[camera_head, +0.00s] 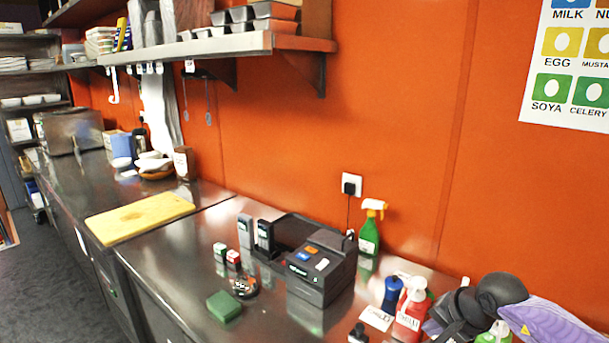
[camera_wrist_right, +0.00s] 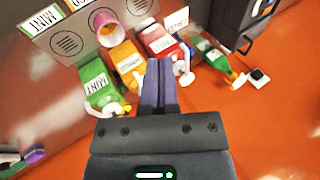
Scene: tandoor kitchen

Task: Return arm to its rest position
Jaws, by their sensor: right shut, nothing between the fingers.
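My right arm comes in from the right edge of the head view, with a purple link and dark joints. My right gripper (camera_wrist_right: 160,68) shows clearly in the wrist view, its two dark fingers together and nothing between them. In the head view its dark body (camera_head: 460,308) is low at the right, in front of the orange wall and close to the sauce bottles. Whether it touches any bottle I cannot tell. My left arm and gripper are not in view.
The wrist view shows a green mint bottle (camera_wrist_right: 97,84) and an orange bottle (camera_wrist_right: 127,62). A black printer (camera_head: 322,268) and cutting board (camera_head: 140,217) lie leftward.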

